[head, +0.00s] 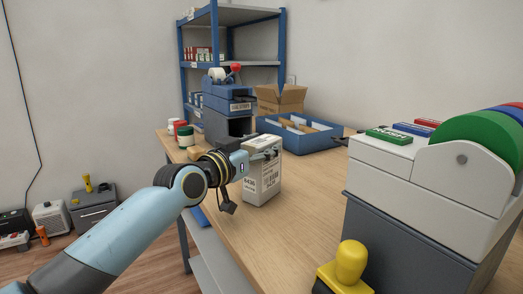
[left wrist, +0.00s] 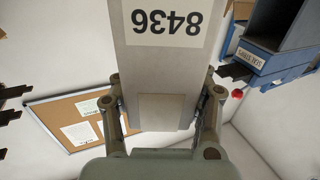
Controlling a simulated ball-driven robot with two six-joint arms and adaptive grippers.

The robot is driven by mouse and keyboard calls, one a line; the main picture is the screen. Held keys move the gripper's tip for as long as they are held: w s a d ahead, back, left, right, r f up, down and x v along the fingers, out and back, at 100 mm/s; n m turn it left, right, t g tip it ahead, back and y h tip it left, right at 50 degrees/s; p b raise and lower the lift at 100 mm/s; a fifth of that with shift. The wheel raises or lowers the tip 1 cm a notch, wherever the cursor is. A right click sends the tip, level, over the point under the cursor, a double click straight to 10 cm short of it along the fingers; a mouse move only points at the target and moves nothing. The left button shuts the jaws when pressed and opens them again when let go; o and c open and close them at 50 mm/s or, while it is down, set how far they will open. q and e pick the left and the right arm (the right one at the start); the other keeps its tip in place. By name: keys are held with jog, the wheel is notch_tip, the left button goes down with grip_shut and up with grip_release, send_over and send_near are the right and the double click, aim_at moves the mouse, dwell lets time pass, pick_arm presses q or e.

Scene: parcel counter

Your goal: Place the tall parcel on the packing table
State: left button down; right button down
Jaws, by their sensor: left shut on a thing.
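The tall parcel (head: 262,178) is a pale grey-white upright box with a white printed label. My left gripper (head: 264,155) is shut on the upper part of the parcel. In the left wrist view the parcel (left wrist: 165,60) shows upside-down digits 8436, with a finger of the left gripper (left wrist: 165,105) on each side of it. The parcel's base is at or just above the wood; I cannot tell whether it touches. My right gripper is not clearly seen in either view.
A blue tray (head: 300,145) and an open cardboard box (head: 280,100) stand behind the parcel. A label machine (head: 228,105) and jars (head: 185,136) are at the back left. A large grey-white machine (head: 420,165) and a yellow-handled stamp (head: 349,265) are at right. Bare wood lies right of the parcel.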

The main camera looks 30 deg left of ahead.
pick_arm(q)
jog(key=shift+r, duration=0.1)
jog(key=c, duration=1)
grip_release()
jog(key=shift+f, duration=0.2)
jog(key=o, duration=0.4)
jog(key=shift+r, duration=0.1)
jog(key=shift+s+r, duration=0.1)
jog(key=shift+s, duration=0.1)
jog(key=s+p, duration=0.1)
jog(key=s, duration=0.3)
jog(key=s+a+p, duration=0.1)
jog(key=s+p, duration=0.1)
jog(key=s, duration=0.1)
jog(key=s+p, duration=0.2)
jog(key=s, duration=0.2)
jog(key=shift+s+a, duration=0.3)
